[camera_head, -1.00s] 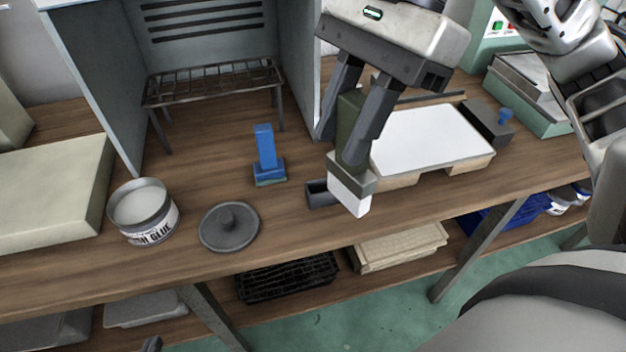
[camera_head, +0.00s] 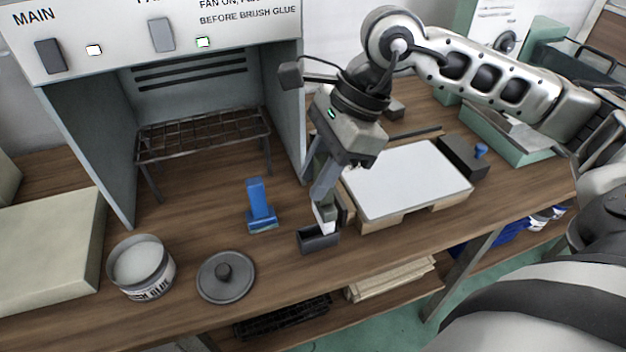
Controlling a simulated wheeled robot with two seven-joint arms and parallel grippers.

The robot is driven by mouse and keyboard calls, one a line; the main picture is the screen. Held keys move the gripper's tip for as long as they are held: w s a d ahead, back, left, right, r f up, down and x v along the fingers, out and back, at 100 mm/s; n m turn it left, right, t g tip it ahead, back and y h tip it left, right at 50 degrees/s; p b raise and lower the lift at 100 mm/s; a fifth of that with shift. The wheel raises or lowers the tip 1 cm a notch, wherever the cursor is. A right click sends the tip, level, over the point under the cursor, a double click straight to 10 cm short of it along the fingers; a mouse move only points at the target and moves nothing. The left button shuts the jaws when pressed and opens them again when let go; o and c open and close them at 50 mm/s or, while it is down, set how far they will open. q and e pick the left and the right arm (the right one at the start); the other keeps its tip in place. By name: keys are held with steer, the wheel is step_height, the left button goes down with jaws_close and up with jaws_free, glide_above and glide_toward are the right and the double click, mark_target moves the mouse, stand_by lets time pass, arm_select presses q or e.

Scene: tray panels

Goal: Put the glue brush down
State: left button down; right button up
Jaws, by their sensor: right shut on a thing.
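The glue brush (camera_head: 326,217) has a white bristle end and is mostly hidden by my right gripper (camera_head: 330,200). That gripper is shut on the brush and points down. The brush's lower end is at the right part of a small dark open holder (camera_head: 316,241) on the bench. I cannot tell whether the brush touches the holder or is just above it. The white-topped board (camera_head: 405,180) lies right beside the gripper. My left gripper is not in view.
A blue block-like tool (camera_head: 259,206) stands left of the holder. An open glue tin (camera_head: 141,267) and its grey lid (camera_head: 225,275) sit at the front left. A fume hood with a wire rack (camera_head: 205,138) stands behind. Bare wood lies between lid and holder.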

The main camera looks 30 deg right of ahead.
steer(key=shift+w+d+f, duration=0.25)
steer(key=shift+w+f, duration=0.7)
steer(key=shift+f, duration=0.2)
steer(key=f, duration=0.2)
steer(key=f+p, duration=0.1)
steer(key=shift+w+d+f, duration=0.1)
steer(key=shift+w+d, duration=0.05)
steer(key=shift+w, duration=0.1)
steer(key=shift+f, duration=0.45)
steer(key=o, duration=0.6)
steer(key=shift+f+b, duration=0.1)
steer(key=shift+b, duration=0.2)
steer(key=o, duration=0.4)
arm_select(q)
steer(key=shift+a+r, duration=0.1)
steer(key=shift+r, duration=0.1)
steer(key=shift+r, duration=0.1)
